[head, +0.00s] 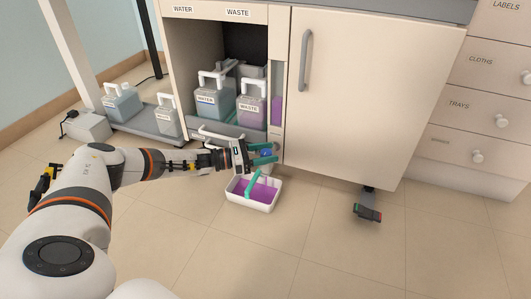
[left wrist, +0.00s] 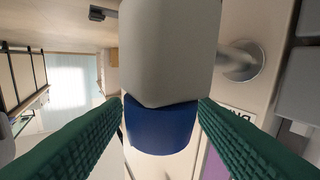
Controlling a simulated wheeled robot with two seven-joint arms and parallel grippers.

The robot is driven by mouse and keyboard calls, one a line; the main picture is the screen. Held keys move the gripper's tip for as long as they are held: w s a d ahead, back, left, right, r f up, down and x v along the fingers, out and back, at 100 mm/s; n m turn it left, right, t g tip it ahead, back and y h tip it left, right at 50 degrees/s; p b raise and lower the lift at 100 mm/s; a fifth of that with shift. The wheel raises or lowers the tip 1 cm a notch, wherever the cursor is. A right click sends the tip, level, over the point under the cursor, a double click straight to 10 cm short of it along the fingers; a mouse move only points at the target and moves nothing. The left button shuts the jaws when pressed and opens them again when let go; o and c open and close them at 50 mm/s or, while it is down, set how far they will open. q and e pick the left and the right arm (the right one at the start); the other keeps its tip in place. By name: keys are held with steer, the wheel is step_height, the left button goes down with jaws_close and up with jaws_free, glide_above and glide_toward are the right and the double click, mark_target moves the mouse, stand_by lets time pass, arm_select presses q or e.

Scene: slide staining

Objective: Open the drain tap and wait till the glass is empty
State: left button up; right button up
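The sight glass (head: 277,111) is a narrow upright strip in the cabinet front, with purple liquid in its lower part; purple also shows in the left wrist view (left wrist: 214,166). Below it is the drain tap, with a blue part (head: 266,153). My left gripper (head: 264,153) is at the tap, its green fingers on either side of the blue part (left wrist: 160,128). I cannot tell whether they press on it. A grey body (left wrist: 168,50) adjoins the blue part in the left wrist view. My right gripper is out of view.
A white tray (head: 233,192) with purple liquid and a teal handle stands on the floor below the tap. WATER (head: 206,108) and WASTE (head: 251,110) cans stand in the open cabinet. A dark pedal-like thing (head: 368,212) is on the right. The front floor is clear.

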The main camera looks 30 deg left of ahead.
arm_select(q)
steer(key=shift+s+a+r, duration=0.1)
steer(key=shift+s+a, duration=0.05)
steer(key=shift+a, duration=0.05)
steer(key=p+v, duration=0.6)
steer(key=v, duration=0.5)
steer(key=shift+s, duration=0.25)
steer(key=shift+a, duration=0.15)
